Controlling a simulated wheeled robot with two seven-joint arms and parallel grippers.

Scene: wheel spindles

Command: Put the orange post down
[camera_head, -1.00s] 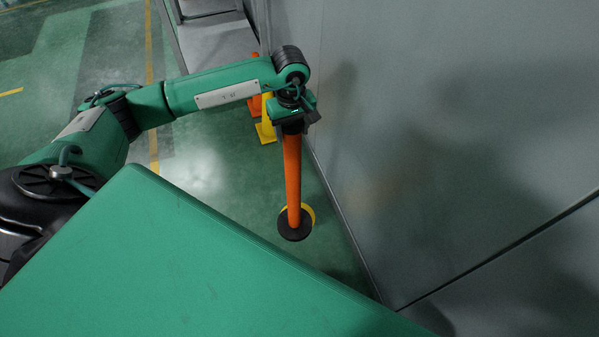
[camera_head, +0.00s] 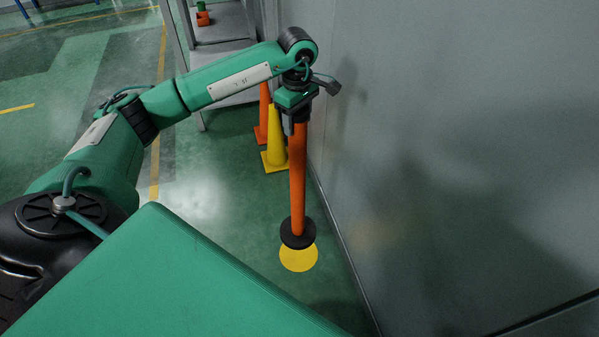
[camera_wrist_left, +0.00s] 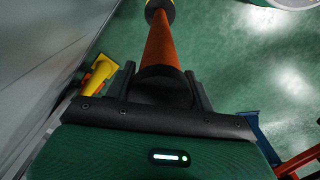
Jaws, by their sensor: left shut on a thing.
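The orange post (camera_head: 297,180) hangs nearly upright with a round black base (camera_head: 298,233) at its lower end. My left gripper (camera_head: 296,120) is shut on the post near its top. A yellow disc (camera_head: 299,257) lies on the floor. In the head view the black base overlaps the disc's far edge, and most of the disc shows on the near side. I cannot tell how far the base is above the floor. The left wrist view also shows the post (camera_wrist_left: 163,45) running away from the jaws. My right gripper is not in view.
A grey wall (camera_head: 450,150) stands close to the right of the post. A yellow cone (camera_head: 276,145) and an orange one (camera_head: 263,120) stand behind it. A grey shelf (camera_head: 222,50) is at the back. Open green floor (camera_head: 215,160) lies to the left.

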